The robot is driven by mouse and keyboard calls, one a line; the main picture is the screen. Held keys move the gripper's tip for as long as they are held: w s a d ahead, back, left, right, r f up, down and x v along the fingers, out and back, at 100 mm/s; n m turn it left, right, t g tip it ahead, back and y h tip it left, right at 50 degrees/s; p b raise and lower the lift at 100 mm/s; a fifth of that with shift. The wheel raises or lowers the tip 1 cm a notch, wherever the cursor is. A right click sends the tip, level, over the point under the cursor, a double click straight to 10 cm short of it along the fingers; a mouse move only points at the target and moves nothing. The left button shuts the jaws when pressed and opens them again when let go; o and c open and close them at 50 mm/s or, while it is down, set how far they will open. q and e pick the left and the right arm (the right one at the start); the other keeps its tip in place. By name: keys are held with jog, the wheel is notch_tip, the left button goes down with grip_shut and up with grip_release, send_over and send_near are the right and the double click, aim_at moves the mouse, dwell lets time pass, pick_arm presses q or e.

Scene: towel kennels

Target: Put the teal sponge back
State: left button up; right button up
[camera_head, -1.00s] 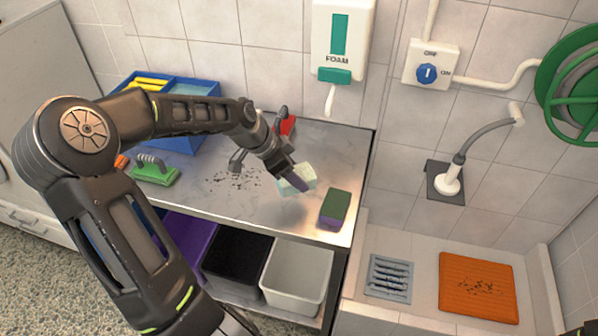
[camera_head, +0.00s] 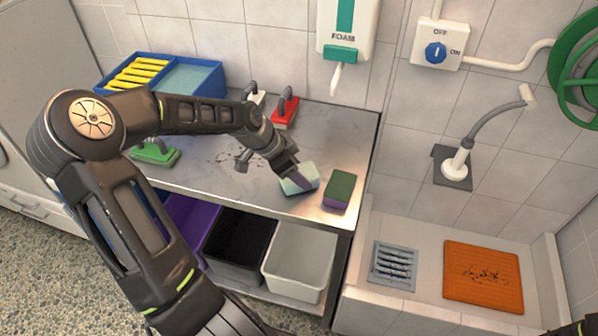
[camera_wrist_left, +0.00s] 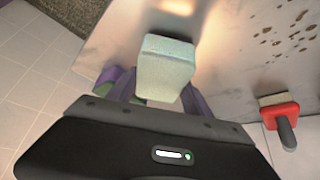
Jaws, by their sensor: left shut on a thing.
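The teal sponge (camera_head: 305,174), a pale teal and whitish block, is in my left gripper (camera_head: 296,178) over the front part of the steel table. In the left wrist view the sponge (camera_wrist_left: 165,68) sits between the two purplish fingers of the gripper (camera_wrist_left: 160,95), which are shut on it. I cannot tell whether its underside touches the table. A second sponge, dark green over purple (camera_head: 340,188), lies just to the right of it.
A blue tray (camera_head: 222,82) with yellow items stands at the back left. Green (camera_head: 155,153) and red (camera_head: 284,112) brushes are on the table (camera_head: 345,130). Black (camera_head: 240,250) and white (camera_head: 298,262) bins sit below. An orange mat (camera_head: 483,270) lies in the basin at right.

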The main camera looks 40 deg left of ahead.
pick_arm(q)
jog(key=shift+f, duration=0.45)
dwell(0.6)
jog(key=o, duration=1.2)
jog(key=shift+o, duration=0.2)
jog(key=p+v, duration=0.2)
jog(key=v, duration=0.6)
jog(key=shift+f, duration=0.1)
